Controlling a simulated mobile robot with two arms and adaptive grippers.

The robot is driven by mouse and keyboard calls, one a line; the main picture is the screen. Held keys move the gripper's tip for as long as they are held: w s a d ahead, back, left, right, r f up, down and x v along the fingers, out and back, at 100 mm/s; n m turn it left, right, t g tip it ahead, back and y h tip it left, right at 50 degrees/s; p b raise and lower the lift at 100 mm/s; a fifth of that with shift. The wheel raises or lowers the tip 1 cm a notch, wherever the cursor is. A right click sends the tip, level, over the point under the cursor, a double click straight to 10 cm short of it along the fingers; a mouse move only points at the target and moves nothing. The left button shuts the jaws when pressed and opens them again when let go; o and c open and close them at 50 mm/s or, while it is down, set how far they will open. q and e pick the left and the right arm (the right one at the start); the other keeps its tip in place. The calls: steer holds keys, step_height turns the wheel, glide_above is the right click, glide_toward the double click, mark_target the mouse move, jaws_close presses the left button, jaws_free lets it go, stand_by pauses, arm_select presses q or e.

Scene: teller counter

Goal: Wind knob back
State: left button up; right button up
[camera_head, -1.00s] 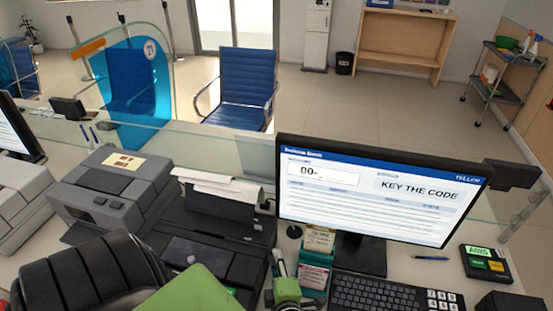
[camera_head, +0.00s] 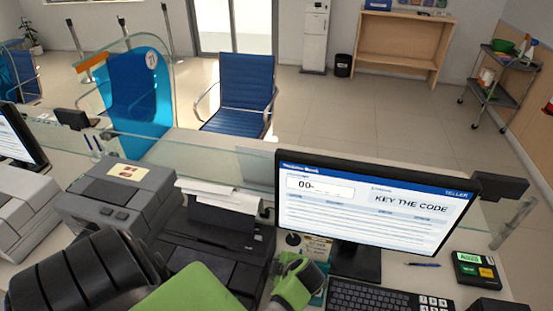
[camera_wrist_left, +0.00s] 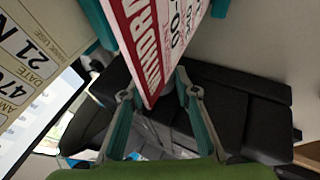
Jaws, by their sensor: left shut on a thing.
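My left gripper (camera_head: 292,282) is low in the head view, between the black printer (camera_head: 210,262) and the slip holder. It also shows in the left wrist view (camera_wrist_left: 160,98), with its two fingers on either side of a narrow gap. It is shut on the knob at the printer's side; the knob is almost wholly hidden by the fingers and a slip. A red-bordered slip (camera_wrist_left: 158,38) hangs close in front of the fingers in the wrist view. My right gripper is not in view.
The slip holder with a pale slip (camera_head: 318,247) stands close by my gripper. The monitor (camera_head: 372,204) reads "KEY THE CODE". The keyboard (camera_head: 375,298) lies right of the gripper. A grey machine (camera_head: 120,200) stands left of the printer. A glass screen borders the counter.

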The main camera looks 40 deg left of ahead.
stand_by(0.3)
arm_select(q)
steer(key=o, duration=1.1)
step_height(320, 180, up, 10)
stand_by(0.5)
